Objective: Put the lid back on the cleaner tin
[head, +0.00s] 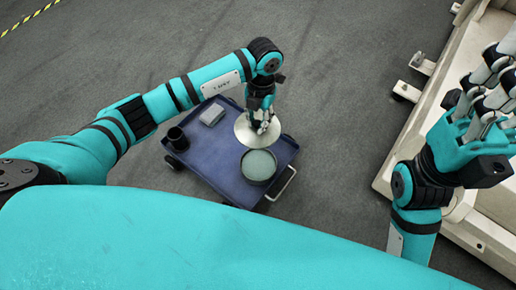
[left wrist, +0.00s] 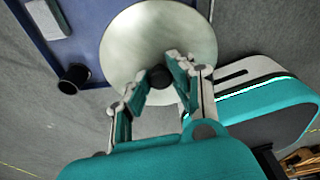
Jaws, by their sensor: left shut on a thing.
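The pale metallic round lid (head: 243,131) is in my left gripper (head: 262,124), which is shut on its dark central knob. The lid also shows in the left wrist view (left wrist: 140,38), with my left fingers (left wrist: 160,84) on the knob. The open cleaner tin (head: 259,165), round with a dark rim and grey-green inside, stands on the blue cart (head: 216,172) near its front right corner. The lid is just behind the tin in the head view, to the side of its opening. The tin cannot be made out in the left wrist view. My right gripper (head: 488,108) is raised at the right, far from the cart.
A dark cup (head: 178,138) stands at the cart's left corner. A grey block (head: 212,115) lies near its back edge. The cart has a raised rim and a handle (head: 283,184) at the right. A beige structure (head: 440,110) stands at the right. Grey floor surrounds the cart.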

